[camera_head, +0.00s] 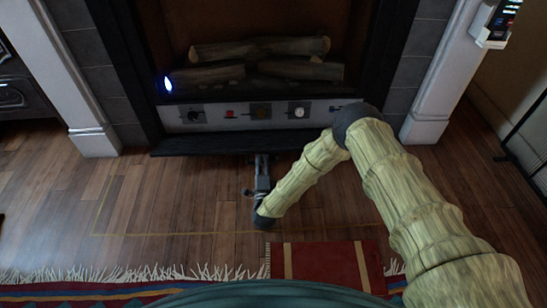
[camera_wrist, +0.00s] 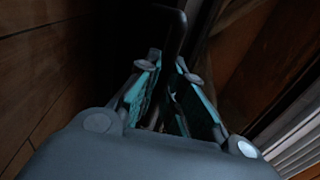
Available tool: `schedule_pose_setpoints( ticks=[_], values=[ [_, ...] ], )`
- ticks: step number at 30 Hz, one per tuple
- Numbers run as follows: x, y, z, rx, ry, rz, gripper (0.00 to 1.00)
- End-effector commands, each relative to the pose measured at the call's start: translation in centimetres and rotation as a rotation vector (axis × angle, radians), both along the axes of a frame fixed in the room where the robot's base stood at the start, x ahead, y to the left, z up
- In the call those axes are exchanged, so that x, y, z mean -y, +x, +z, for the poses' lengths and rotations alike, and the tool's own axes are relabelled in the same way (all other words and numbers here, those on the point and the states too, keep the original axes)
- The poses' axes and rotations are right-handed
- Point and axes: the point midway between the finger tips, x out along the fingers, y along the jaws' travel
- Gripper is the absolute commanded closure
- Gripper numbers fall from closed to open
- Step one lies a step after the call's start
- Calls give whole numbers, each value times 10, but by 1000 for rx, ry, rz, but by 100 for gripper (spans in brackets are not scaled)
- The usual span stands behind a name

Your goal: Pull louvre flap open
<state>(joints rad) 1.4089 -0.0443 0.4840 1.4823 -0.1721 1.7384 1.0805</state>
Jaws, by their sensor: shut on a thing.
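The louvre flap (camera_head: 205,144) is a long black panel along the bottom of the fireplace, below the control strip, and it juts out toward me. My gripper (camera_head: 262,157) is at its front edge, near the middle of its length. In the wrist view my gripper (camera_wrist: 172,68) has its teal-lined fingers close together around a thin dark edge (camera_wrist: 178,35), which appears to be the flap's. The gripper is shut on it. That view is dark, and the exact contact between fingers and flap is hard to see.
The fireplace holds logs (camera_head: 260,60) and a control strip (camera_head: 250,114) with knobs. White pillars (camera_head: 94,141) flank it. The wooden floor (camera_head: 160,190) in front is clear. A fringed rug (camera_head: 90,290) lies nearest me, with a red panel (camera_head: 325,263) on it.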

Motion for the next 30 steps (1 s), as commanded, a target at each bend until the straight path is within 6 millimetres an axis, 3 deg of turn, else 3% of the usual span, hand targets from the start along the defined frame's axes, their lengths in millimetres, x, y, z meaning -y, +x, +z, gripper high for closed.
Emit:
schedule_pose_setpoints(
  ticks=[8,22,23,26,30],
  values=[
    [-14,-6,-14,61,8,19,100],
    [-16,-7,-15,69,9,22,100],
    [-16,-8,-15,69,9,22,85],
    [-15,-7,-15,69,9,21,68],
    [-13,-6,-15,70,8,18,68]
  ],
)
